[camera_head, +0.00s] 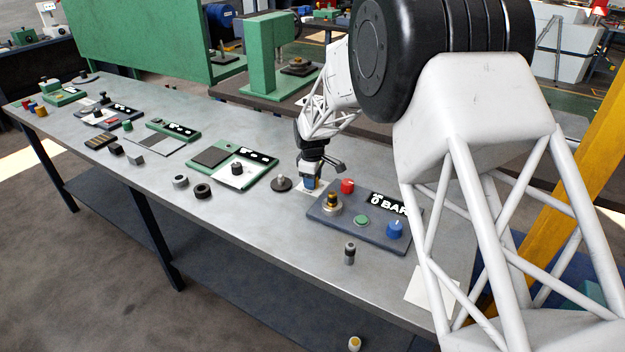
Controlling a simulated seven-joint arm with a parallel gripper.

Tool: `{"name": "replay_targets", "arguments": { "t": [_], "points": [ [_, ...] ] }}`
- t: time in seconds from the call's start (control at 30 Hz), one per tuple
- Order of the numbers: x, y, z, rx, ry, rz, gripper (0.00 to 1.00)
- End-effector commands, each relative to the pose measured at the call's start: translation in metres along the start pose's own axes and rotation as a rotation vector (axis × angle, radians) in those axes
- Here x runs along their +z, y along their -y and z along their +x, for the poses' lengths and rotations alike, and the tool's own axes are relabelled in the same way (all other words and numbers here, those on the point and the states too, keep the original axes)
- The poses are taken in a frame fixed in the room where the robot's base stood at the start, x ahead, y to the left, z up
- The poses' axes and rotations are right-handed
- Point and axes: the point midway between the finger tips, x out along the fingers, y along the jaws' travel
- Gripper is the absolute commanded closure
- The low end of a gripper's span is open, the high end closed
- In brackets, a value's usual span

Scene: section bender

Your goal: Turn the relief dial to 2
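A dark blue-grey control panel (345,231) with a "0 BAR" display (388,203) lies on the bench at right of centre. It carries a brass-and-black knob on a round base (331,203), a red button (347,185), a green button (361,219) and a blue knob (395,229). I cannot tell which is the relief dial, and no numbers on a dial are readable. My gripper (316,178) points down just behind the panel's left end, near a small blue object (309,183). Whether it touches or holds this object is unclear. My arm covers the panel's right edge.
A green tray (230,172) with a black knob and a dark round piece (281,184) lie left of the gripper. A small grey-black cylinder (350,254) stands in front of the panel. Several other small panels line the bench (235,230) to the left.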

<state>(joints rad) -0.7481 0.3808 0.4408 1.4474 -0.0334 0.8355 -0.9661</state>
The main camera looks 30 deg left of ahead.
Motion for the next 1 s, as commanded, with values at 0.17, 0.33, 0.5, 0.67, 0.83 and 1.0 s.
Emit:
{"name": "replay_targets", "arguments": {
  "t": [0.17, 0.33, 0.5, 0.67, 0.83, 1.0],
  "points": [
    [0.0, 0.0, 0.0, 0.0, 0.0, 0.0, 0.34],
    [0.0, 0.0, 0.0, 0.0, 0.0, 0.001, 0.34],
    [0.0, 0.0, -0.002, 0.0, 0.0, 0.001, 0.34],
    [0.0, 0.0, -0.011, 0.001, -0.001, 0.001, 0.34],
    [0.0, 0.0, -0.031, 0.002, -0.001, 0.001, 0.34],
    [0.0, 0.0, -0.052, 0.001, -0.001, 0.001, 0.34]
  ]
}}
